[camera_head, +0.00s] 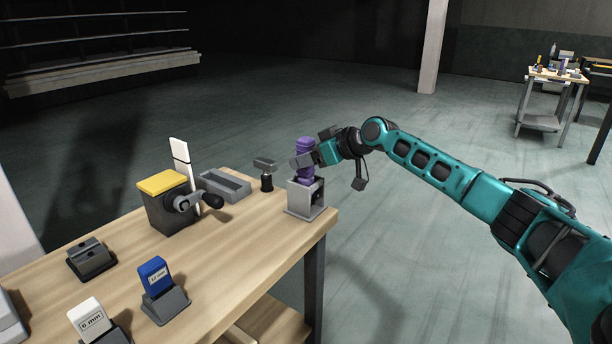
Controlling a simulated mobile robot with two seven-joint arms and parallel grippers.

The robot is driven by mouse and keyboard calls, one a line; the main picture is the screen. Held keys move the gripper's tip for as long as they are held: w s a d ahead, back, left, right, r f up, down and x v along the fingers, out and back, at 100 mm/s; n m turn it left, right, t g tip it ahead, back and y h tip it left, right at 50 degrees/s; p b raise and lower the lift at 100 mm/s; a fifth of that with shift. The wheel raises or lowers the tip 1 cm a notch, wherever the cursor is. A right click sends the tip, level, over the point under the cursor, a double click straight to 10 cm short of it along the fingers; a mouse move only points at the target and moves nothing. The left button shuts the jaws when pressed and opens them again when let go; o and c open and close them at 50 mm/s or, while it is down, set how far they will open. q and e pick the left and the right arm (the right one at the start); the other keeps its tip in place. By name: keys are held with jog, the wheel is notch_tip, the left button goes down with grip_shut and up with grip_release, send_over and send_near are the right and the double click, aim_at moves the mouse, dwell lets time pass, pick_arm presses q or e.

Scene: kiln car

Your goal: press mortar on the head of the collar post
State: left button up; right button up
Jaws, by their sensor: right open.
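My right gripper (304,160) is at the far right corner of the workbench, its arm coming in from the right. Its jaws are open around or beside a purple upright piece (305,145); I cannot tell whether they touch it. The purple piece has a rounded top and stands in a grey square holder (305,198). No mortar can be made out. My left gripper is not in view.
On the workbench (215,260) are a yellow-topped box with a crank (167,199), a grey tray (224,185), a small black-handled tool (266,175), a dark block (91,258), and blue (155,275) and white (89,317) labelled blocks in stands. Open floor lies beyond.

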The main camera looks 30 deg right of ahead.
aim_at(309, 139)
dwell(0.7)
jog(key=shift+c, duration=0.2)
grip_shut()
jog(key=shift+r+p, duration=0.15)
jog(key=shift+p, duration=0.15)
jog(key=shift+r+p, duration=0.8)
jog(key=shift+r, duration=0.15)
jog(key=shift+r+p, duration=2.05)
jog(key=shift+r, duration=0.45)
